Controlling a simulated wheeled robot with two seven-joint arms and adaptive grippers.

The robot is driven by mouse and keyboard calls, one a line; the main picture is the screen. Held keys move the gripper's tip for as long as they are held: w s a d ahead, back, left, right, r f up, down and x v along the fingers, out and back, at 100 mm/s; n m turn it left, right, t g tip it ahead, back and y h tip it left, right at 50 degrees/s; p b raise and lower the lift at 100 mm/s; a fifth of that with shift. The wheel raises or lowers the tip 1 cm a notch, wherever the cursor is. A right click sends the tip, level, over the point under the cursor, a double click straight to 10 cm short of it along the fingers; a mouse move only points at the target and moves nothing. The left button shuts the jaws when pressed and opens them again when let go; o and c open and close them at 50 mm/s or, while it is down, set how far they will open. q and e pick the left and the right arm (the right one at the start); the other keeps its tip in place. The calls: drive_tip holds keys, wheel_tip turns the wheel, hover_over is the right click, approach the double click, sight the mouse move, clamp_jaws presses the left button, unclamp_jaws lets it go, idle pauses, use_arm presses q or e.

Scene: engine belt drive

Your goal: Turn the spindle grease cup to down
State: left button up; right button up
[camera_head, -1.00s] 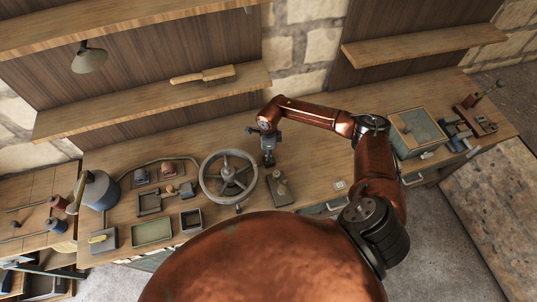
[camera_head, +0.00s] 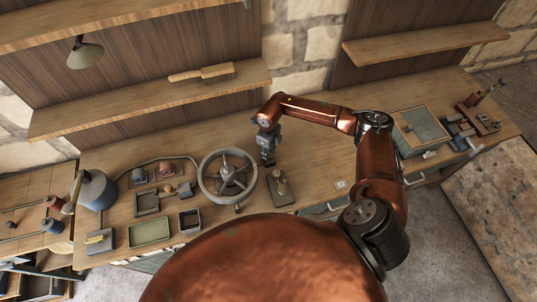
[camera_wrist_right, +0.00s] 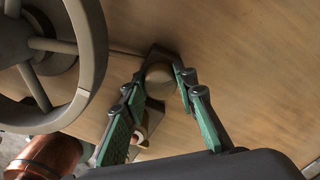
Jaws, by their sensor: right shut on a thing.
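The grease cup (camera_wrist_right: 158,76) is a rounded brownish knob on a dark block. In the head view its block (camera_head: 283,194) sits on the bench just right of the large wheel. My right gripper (camera_wrist_right: 160,85) has its green-padded fingers on either side of the knob and is shut on it. In the head view the right gripper (camera_head: 268,161) points down just above the block. The fingers and wrist hide part of the cup, and its pointing direction is not clear. My left gripper is not in view.
The grey spoked wheel (camera_head: 227,178) stands close to the left of the right gripper. Several trays, including a green one (camera_head: 149,231), lie farther left. A glass-topped box (camera_head: 420,132) stands to the right. The bench between the gripper and this box is mostly clear.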

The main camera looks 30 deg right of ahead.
drive_tip(key=m+b, duration=0.1)
drive_tip(key=m, duration=0.4)
drive_tip(key=shift+m, duration=0.3)
drive_tip(key=m, duration=0.5)
drive_tip(key=shift+m, duration=0.4)
drive_tip(key=o, duration=1.2)
drive_tip(key=shift+c, duration=0.2)
